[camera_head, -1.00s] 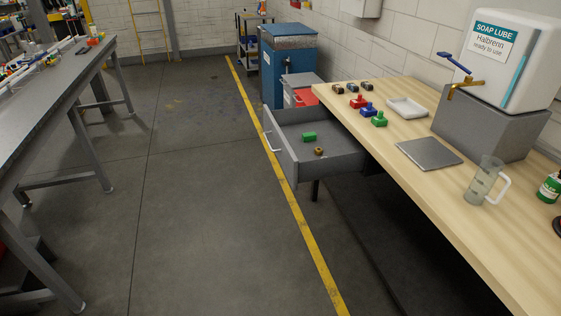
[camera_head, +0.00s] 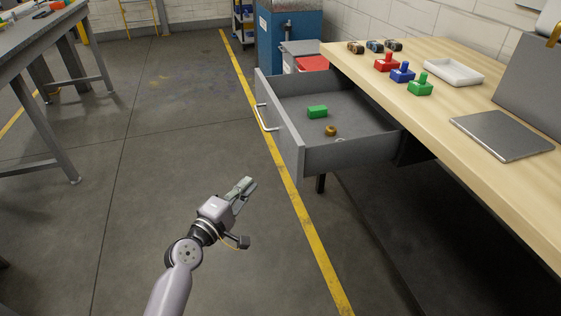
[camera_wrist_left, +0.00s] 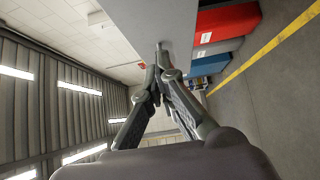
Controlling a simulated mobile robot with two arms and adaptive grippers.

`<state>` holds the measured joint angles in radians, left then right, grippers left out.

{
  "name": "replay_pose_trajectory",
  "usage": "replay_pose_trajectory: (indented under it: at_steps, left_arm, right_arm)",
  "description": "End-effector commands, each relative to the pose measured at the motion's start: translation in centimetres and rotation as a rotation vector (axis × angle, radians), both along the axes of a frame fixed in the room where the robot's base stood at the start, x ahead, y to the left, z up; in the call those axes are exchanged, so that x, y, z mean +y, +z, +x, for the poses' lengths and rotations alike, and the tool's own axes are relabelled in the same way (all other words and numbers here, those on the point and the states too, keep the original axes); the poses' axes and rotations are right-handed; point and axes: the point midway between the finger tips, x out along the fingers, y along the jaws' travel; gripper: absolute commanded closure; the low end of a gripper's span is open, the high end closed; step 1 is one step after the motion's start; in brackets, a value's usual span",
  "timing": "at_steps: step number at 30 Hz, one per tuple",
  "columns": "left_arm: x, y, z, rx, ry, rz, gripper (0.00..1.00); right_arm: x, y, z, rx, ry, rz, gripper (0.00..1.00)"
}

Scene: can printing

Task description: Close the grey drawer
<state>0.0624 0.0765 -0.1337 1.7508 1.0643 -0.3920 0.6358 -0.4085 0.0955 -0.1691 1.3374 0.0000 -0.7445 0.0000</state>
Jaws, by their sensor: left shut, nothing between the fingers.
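The grey drawer (camera_head: 350,155) is pulled out from under the wooden workbench in the head view. A green block (camera_head: 317,112) and a small brass-coloured round part (camera_head: 330,130) lie inside it. A light metal handle (camera_head: 265,118) is on its front panel. My left gripper (camera_head: 248,186) is shut and empty, below and in front of the drawer's near front corner, apart from it. Its closed fingers also show in the left wrist view (camera_wrist_left: 160,55). My right gripper is in neither view.
The wooden bench (camera_head: 450,95) carries red, blue and green stamp-like parts, a white tray (camera_head: 453,72) and a grey plate (camera_head: 502,134). A blue cabinet (camera_head: 290,40) stands behind the drawer. A grey table (camera_head: 35,45) is at the left. The floor between is clear.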

Motion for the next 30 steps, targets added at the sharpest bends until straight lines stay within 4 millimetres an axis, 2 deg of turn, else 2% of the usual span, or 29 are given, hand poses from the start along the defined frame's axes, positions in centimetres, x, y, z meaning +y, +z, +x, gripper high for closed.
replay_pose_trajectory:
  at_steps: [8,15,21,30]
  left_arm:
    - [-2.4,0.1,4.4,0.0,-0.002,0.001,1.0]
    - [-4.6,0.0,8.8,0.0,-0.001,0.003,1.0]
    - [-7.3,0.0,9.4,0.001,0.0,0.004,1.0]
    - [-8.2,-0.1,9.7,0.001,0.0,0.006,1.0]
  right_arm:
    - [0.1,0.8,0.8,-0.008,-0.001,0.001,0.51]
    - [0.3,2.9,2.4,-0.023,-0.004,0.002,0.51]
    - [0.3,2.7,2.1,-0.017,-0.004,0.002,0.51]
    - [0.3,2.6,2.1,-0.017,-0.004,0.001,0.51]
